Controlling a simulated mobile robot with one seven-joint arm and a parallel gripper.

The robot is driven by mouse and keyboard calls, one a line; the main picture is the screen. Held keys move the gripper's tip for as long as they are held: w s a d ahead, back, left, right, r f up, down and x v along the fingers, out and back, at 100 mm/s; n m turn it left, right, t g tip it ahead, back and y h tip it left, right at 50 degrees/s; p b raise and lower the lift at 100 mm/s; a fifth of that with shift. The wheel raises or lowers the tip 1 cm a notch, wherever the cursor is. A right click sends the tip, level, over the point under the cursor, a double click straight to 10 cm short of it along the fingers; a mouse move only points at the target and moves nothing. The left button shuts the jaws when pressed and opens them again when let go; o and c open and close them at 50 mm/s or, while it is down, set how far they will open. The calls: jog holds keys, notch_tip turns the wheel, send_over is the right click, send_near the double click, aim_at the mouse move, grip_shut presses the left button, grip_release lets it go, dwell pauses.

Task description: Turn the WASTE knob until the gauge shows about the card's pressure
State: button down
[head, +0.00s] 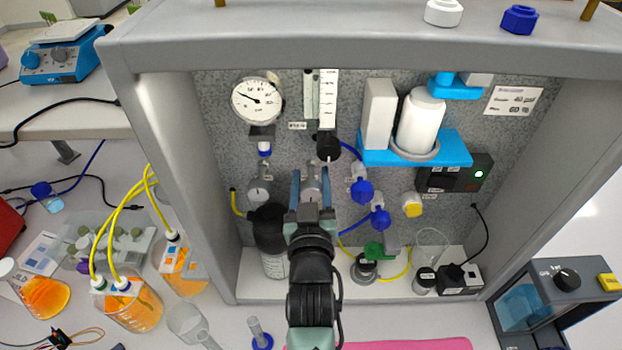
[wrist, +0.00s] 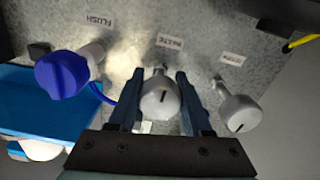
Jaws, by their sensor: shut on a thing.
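The grey WASTE knob (wrist: 160,98) sits between the two blue fingers of my gripper (wrist: 158,100) in the wrist view, with its dark pointer line facing the camera. My gripper (head: 311,188) is shut on this knob, which is partly hidden by the fingers in the head view. The round white gauge (head: 257,101) is on the panel at upper left; its dark needle points to the upper left, and its numbers are too small to read. The white card (head: 513,101) is at the panel's upper right; its print is too small to read surely.
A second grey knob (wrist: 238,112) stands close on the right in the wrist view, and the blue FLUSH knob (wrist: 62,74) on the left. A blue shelf (head: 455,148) holds a white canister (head: 420,122). The grey cabinet walls (head: 170,180) enclose the panel.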

jog(key=shift+m, duration=0.3)
jog(key=shift+f+m+b, duration=0.1)
jog(key=shift+m+b, duration=0.6)
jog(key=shift+m, duration=0.2)
jog(key=shift+m+b, duration=0.65)
jog(key=shift+m, duration=1.15)
jog(key=shift+c, duration=1.7)
grip_release()
